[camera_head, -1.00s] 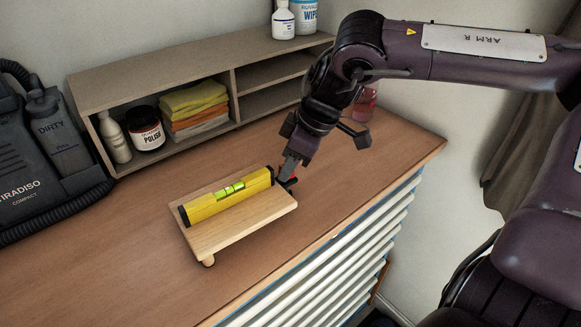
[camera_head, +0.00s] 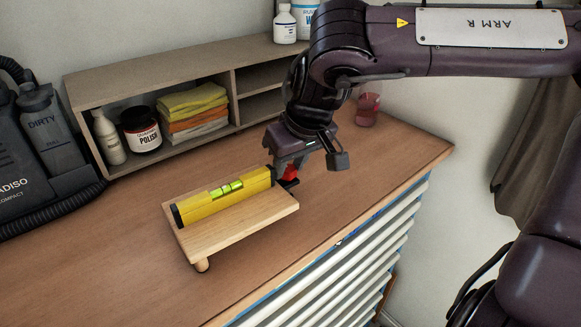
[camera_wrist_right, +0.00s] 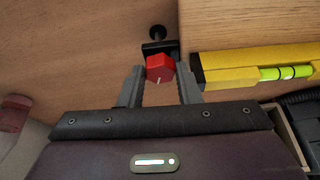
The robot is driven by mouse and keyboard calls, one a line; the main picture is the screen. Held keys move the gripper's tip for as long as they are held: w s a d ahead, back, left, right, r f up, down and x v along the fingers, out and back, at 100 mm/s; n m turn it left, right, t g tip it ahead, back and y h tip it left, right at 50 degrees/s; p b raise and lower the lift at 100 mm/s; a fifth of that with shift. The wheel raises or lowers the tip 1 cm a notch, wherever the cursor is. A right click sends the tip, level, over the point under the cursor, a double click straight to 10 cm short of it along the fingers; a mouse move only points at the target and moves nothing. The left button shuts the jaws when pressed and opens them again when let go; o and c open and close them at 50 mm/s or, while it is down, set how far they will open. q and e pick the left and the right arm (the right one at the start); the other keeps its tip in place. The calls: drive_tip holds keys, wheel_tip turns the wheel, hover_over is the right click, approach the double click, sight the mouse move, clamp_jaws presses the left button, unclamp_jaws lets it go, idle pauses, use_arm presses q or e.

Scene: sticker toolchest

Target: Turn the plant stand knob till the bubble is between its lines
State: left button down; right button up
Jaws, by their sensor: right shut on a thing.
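The plant stand is a small wooden board (camera_head: 240,231) on short feet on the chest top. A yellow spirit level (camera_head: 205,205) lies along it, with a green vial (camera_head: 227,188) at its middle; the vial also shows in the right wrist view (camera_wrist_right: 285,73). Its bubble is too small to place against the lines. The red knob (camera_head: 291,171) is at the board's far right corner, and in the right wrist view the knob (camera_wrist_right: 160,69) has a white mark. My right gripper (camera_wrist_right: 160,76) is shut on the knob, one finger on each side. My left gripper is out of view.
A shelf unit (camera_head: 150,83) with a polish jar (camera_head: 141,130), a white bottle (camera_head: 108,137) and folded cloths (camera_head: 193,108) stands behind. A black machine (camera_head: 45,140) is at left.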

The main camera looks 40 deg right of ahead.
idle(0.5)
drive_tip(key=o, duration=1)
